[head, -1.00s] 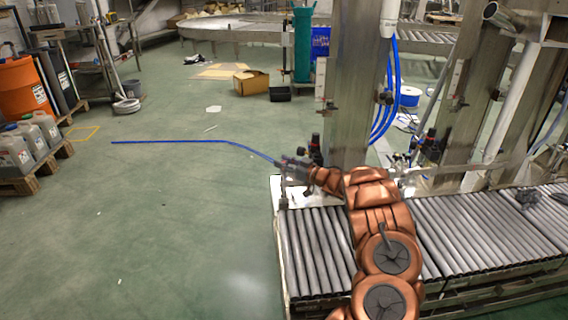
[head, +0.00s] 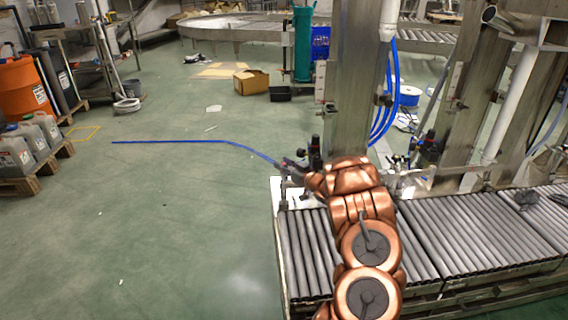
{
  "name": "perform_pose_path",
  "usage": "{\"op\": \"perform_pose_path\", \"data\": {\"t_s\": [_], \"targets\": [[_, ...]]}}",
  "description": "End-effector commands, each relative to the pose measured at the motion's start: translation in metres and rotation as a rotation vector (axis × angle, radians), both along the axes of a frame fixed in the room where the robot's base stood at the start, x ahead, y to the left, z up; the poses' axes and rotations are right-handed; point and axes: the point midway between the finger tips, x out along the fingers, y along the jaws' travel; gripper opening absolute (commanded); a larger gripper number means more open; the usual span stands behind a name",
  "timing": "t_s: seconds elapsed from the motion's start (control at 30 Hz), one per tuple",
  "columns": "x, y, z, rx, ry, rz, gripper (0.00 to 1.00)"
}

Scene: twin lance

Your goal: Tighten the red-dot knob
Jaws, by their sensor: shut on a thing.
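A dark upright fitting (head: 315,146) stands just behind and to the right of my gripper, by the steel column.
The roller conveyor (head: 440,230) runs to the right under my arm. A thick steel column (head: 350,85) rises behind my gripper.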

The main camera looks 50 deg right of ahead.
Motion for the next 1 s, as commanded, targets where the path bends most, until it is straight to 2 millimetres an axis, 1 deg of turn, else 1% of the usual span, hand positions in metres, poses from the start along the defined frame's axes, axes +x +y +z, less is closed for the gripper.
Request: {"op": "perform_pose_path", "data": {"t_s": [0.37,1.0], "targets": [[0.0010,0.0021,-0.0005,0.003,0.002,-0.172,0.02],[0.0015,0.0034,-0.0016,0.004,0.000,-0.559,0.01]]}}
